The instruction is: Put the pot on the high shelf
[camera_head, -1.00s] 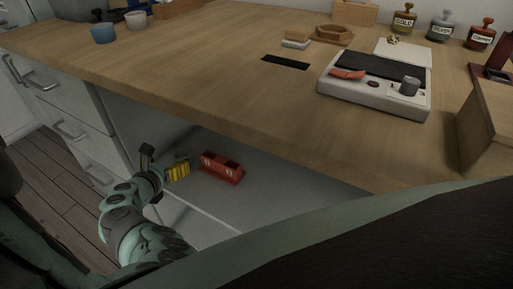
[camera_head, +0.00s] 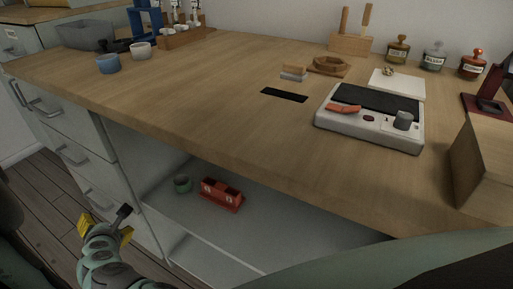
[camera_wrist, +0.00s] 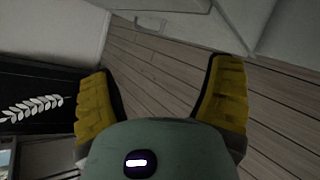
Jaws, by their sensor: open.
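The pot is not in the wrist view.
The worktop (camera_head: 220,105) overhangs the shelf. White drawers with handles (camera_head: 72,157) flank the cabinet on the left. A blue cup (camera_head: 108,64) and a white cup (camera_head: 140,50) stand on top. The shelf's right part is clear.

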